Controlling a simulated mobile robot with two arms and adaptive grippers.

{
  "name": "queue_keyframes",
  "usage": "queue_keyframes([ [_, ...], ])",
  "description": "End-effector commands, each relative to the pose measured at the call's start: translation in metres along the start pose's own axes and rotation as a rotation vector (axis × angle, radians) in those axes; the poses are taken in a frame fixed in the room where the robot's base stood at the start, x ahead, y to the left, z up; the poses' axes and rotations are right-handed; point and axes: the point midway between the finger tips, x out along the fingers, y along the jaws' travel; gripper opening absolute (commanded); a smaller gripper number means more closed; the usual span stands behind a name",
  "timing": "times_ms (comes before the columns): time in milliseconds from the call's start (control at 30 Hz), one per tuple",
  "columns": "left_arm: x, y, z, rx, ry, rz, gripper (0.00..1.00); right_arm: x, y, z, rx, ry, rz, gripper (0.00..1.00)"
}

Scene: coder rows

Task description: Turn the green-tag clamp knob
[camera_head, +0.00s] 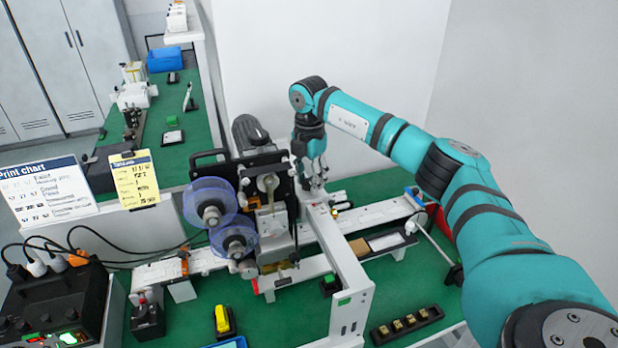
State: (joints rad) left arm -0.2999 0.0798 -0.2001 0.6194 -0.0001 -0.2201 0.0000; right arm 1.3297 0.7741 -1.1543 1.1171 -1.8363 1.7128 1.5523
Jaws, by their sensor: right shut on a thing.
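My right gripper (314,176) points down at the rear end of the white bracket (348,262), beside the black-framed coder machine (267,195). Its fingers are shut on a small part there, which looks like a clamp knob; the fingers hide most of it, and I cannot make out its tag. A small green patch (344,301) shows on the front end of the white bracket. My left gripper is not in view.
Two clear purple-blue reels (210,203) stand at the machine's left. A white conveyor rail (385,213) runs across the green bench. A black block with several brass pieces (407,325) lies front right. A yellow-topped switch (222,319) and a control box (55,305) are front left.

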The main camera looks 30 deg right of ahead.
Motion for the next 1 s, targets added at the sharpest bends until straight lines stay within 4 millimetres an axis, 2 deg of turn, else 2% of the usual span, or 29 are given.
queue_keyframes([
  [667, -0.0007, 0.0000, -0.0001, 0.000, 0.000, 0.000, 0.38, -0.0017, 0.0008, 0.0003, 0.060, 0.001, 0.005, 0.04],
  [700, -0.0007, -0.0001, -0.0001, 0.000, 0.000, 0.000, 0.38, -0.0017, 0.0008, 0.0003, 0.060, 0.001, 0.005, 0.39],
  [867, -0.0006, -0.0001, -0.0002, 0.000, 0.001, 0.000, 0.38, -0.0011, 0.0005, 0.0001, 0.059, 0.001, 0.003, 0.59],
  [1000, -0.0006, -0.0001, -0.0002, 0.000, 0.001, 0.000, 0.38, -0.0006, 0.0003, 0.0000, 0.059, 0.001, 0.002, 0.59],
])
